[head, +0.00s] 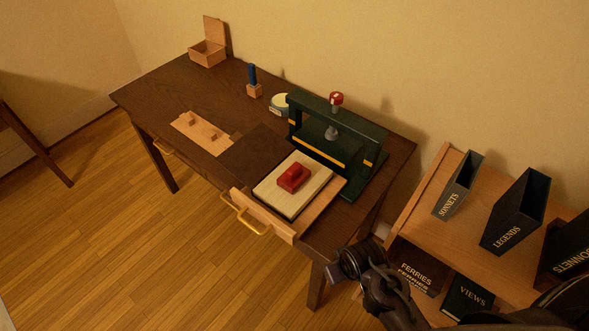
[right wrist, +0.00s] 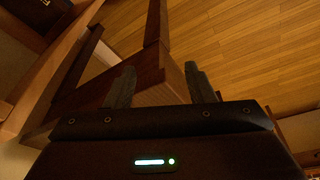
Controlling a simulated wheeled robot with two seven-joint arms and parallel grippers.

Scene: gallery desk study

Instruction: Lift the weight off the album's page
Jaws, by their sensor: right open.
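The red weight (head: 293,177), a block with a raised grip on top, lies on the pale page of the open-faced album (head: 318,176). The album rests on a light wooden board or drawer (head: 264,217) at the desk's front edge. My right gripper (right wrist: 161,88) is open and empty in the right wrist view, its two fingers apart near a dark wooden edge and leg. In the head view my right arm reaches in from the lower right, its end low and right of the album, clear of the weight. My left gripper is not in view.
A dark green press (head: 340,143) with a red knob stands right behind the album. A shelf (head: 415,222) with boxes and books stands at the right. A pegged board (head: 203,133), blue-handled tool (head: 252,75), round tin (head: 279,104) and open wooden box (head: 207,50) are on the desk.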

